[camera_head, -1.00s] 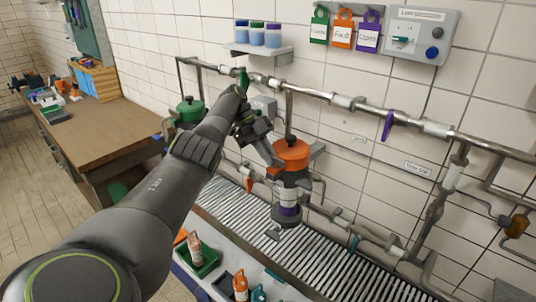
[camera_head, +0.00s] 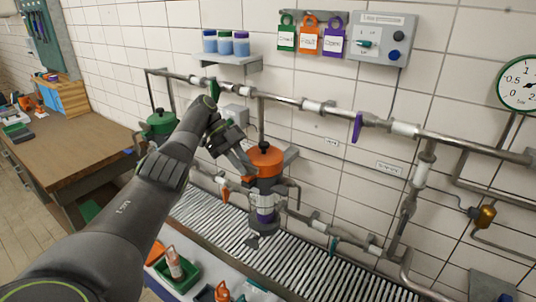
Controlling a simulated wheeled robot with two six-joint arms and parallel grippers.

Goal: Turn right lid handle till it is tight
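The right vessel has an orange lid (camera_head: 265,162) with a small dark knob on top. Its body (camera_head: 264,205) stands above the slatted grating, fixed into the pipework. The left vessel's green lid (camera_head: 161,122) shows behind my arm. My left gripper (camera_head: 243,160) is at the left edge of the orange lid, with a grey finger slanting down against or just in front of it. I cannot tell whether it touches the lid or how far the fingers are apart. My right gripper is not in view.
A pipe (camera_head: 285,101) with a purple valve handle (camera_head: 357,127) runs along the tiled wall behind the vessels. A shelf with jars (camera_head: 225,44), hanging tags (camera_head: 309,37) and a switch box (camera_head: 381,40) are above. A workbench (camera_head: 65,150) stands left. A tray with bottles (camera_head: 180,270) is in front.

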